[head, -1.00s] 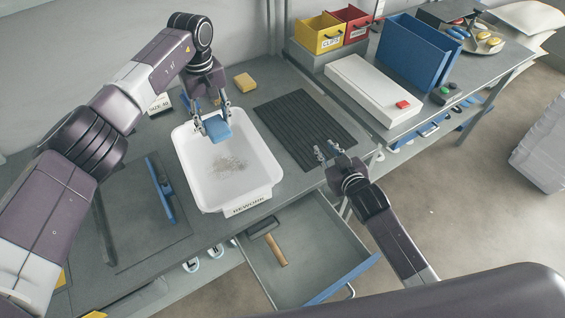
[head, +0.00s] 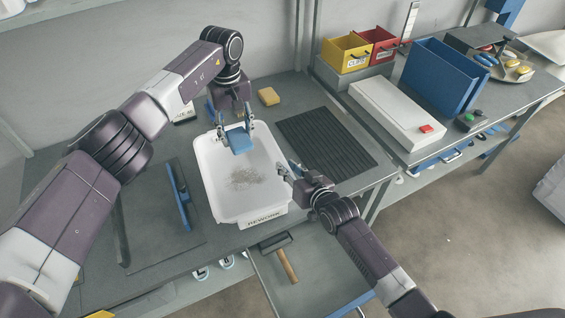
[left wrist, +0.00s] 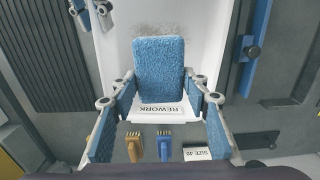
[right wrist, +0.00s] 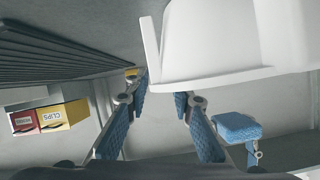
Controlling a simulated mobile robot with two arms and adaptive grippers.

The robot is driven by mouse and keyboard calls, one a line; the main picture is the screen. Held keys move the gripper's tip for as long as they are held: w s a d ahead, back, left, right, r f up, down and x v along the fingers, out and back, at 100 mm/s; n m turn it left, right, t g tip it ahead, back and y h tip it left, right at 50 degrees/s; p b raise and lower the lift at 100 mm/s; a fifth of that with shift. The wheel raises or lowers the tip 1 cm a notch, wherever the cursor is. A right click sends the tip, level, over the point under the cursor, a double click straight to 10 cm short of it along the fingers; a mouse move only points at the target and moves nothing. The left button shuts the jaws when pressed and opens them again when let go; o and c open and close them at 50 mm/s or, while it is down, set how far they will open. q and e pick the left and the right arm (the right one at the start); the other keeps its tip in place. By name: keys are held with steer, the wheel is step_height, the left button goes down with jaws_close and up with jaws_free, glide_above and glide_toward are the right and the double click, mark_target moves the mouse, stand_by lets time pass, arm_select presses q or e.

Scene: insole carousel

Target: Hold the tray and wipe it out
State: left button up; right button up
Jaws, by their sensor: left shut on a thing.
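The white tray (head: 216,207), labelled REWORK, sits on the grey bench with a patch of grey crumbs (head: 243,180) on its floor. My left gripper (head: 235,130) is shut on a blue fuzzy wiping block (head: 239,143) over the back half of the tray. The block fills the space between the fingers in the left wrist view (left wrist: 158,72). Whether it touches the tray floor is unclear. My right gripper (head: 287,169) is open beside the tray's right rim. In the right wrist view, the tray wall (right wrist: 210,55) is just beyond the parted fingertips.
An open drawer (head: 325,270) holding a hammer (head: 284,260) juts out in front.

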mark_target(282, 161)
steer(key=shift+x, duration=2.05)
jaws_close()
